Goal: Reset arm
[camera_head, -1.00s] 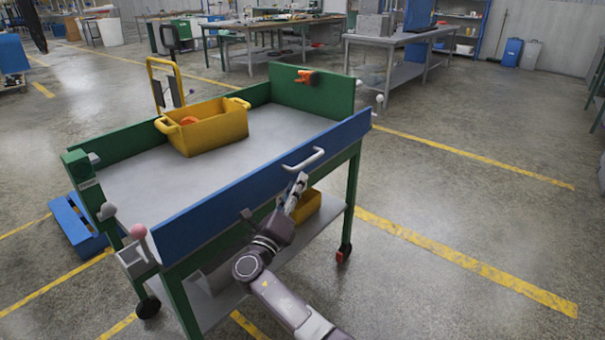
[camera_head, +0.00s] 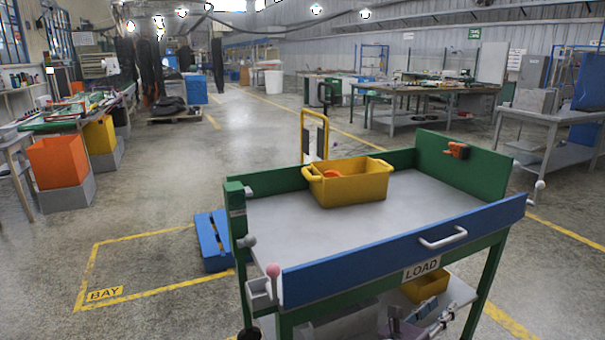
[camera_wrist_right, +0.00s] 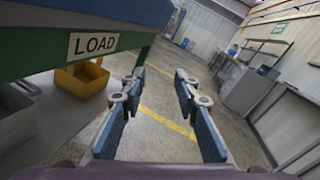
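My right gripper (camera_wrist_right: 160,125) is open in the right wrist view, its two blue-padded fingers spread with nothing between them. In the head view my right gripper (camera_head: 432,318) shows at the bottom edge, low in front of the cart. The label also shows in the right wrist view (camera_wrist_right: 94,43), up and left of the fingers. My left gripper is not in view.
A yellow bin (camera_head: 350,188) with something orange in it stands on the cart top. Another yellow bin (camera_head: 426,287) sits on the lower shelf. A blue pallet (camera_head: 213,240) lies left of the cart. Floor at the left, around the BAY marking (camera_head: 104,294), is clear.

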